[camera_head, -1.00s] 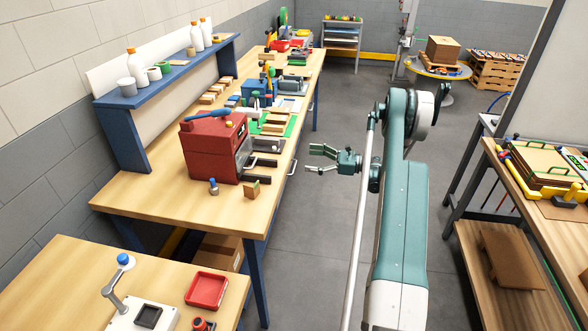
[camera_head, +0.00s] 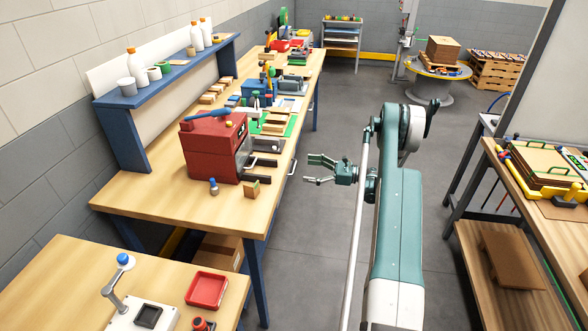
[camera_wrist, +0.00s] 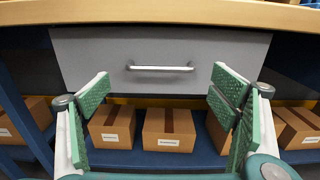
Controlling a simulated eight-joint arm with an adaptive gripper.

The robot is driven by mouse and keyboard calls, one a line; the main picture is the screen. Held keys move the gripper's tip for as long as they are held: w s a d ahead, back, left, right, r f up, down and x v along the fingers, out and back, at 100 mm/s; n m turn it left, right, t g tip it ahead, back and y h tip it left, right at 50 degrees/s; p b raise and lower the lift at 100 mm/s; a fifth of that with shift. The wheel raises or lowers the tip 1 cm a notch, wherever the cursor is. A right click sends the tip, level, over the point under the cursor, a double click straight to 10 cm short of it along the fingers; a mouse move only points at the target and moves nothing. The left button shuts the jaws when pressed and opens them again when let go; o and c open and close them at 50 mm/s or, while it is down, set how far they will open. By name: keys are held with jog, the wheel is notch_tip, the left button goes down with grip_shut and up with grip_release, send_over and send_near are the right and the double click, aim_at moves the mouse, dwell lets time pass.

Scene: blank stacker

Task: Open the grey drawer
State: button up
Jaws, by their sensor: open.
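The grey drawer (camera_wrist: 88,52) is shut under the wooden tabletop and fills the upper middle of the wrist view. Its silver bar handle (camera_wrist: 160,68) runs level across its front. The handle also shows small at the bench's right edge in the head view (camera_head: 292,168). My gripper (camera_head: 312,171) is open and empty in the aisle to the right of the bench. In the wrist view its two green-padded fingers (camera_wrist: 160,97) are spread to either side, a little below the handle and apart from it.
The wooden bench (camera_head: 135,197) stands to the left, with a red machine (camera_head: 210,150) on it. Cardboard boxes (camera_wrist: 168,128) sit on a blue shelf below the drawer. Another work table (camera_head: 520,205) is at the right. The grey floor (camera_head: 300,260) between them is clear.

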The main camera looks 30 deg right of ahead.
aim_at(294, 167)
jog(key=shift+b+x, duration=0.55)
jog(key=shift+x, duration=3)
jog(key=shift+c, duration=0.5)
jog(key=c, duration=0.9)
jog(key=b+v, duration=0.3)
jog(key=v, duration=2.5)
jog(key=shift+s+d+r, duration=0.15)
jog(key=o, duration=1)
